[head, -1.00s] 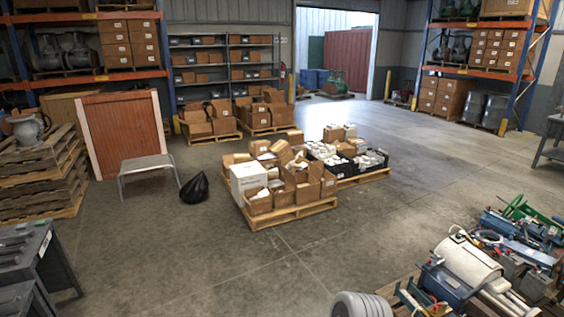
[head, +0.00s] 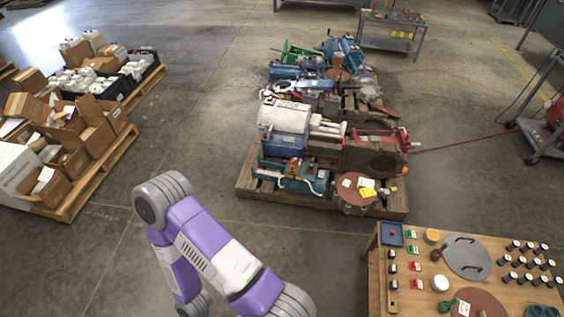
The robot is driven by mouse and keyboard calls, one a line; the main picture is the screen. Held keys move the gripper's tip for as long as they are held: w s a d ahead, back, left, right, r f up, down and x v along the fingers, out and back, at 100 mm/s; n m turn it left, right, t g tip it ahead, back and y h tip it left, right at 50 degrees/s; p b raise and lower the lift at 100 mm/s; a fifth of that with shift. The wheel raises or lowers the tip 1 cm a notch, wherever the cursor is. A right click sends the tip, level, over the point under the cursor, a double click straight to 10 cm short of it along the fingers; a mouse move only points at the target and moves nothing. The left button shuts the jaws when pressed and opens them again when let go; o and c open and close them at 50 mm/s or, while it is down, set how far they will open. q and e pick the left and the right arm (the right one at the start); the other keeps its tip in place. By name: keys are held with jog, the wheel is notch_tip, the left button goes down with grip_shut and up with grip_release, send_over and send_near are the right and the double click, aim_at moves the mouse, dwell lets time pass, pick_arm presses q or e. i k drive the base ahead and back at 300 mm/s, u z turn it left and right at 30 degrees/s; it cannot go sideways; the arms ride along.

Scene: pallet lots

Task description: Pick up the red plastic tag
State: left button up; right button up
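Two small red pieces, which look like tags, lie on the wooden workbench (head: 378,290) at the lower right: an upper red tag (head: 415,266) and a lower red tag (head: 417,284). Two green ones, a far green tag (head: 410,234) and a near green tag (head: 412,249), lie above them in the same column. They are too small to read. A purple and white arm of mine bends through the lower middle, left of the bench. Neither gripper is in view.
The bench also holds a blue tray (head: 391,234), a round grey plate (head: 467,258), a brown disc (head: 480,304) and rows of dark cylinders. A pallet (head: 245,185) of machine parts stands behind it. Boxes stand on a pallet (head: 120,150) at left. Open floor lies between.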

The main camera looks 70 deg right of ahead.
aim_at(414, 266)
jog(key=z, duration=2.75)
jog(key=i, duration=1.35)
jog(key=z, duration=2.35)
jog(key=i, duration=0.3)
jog(key=z, duration=5.25)
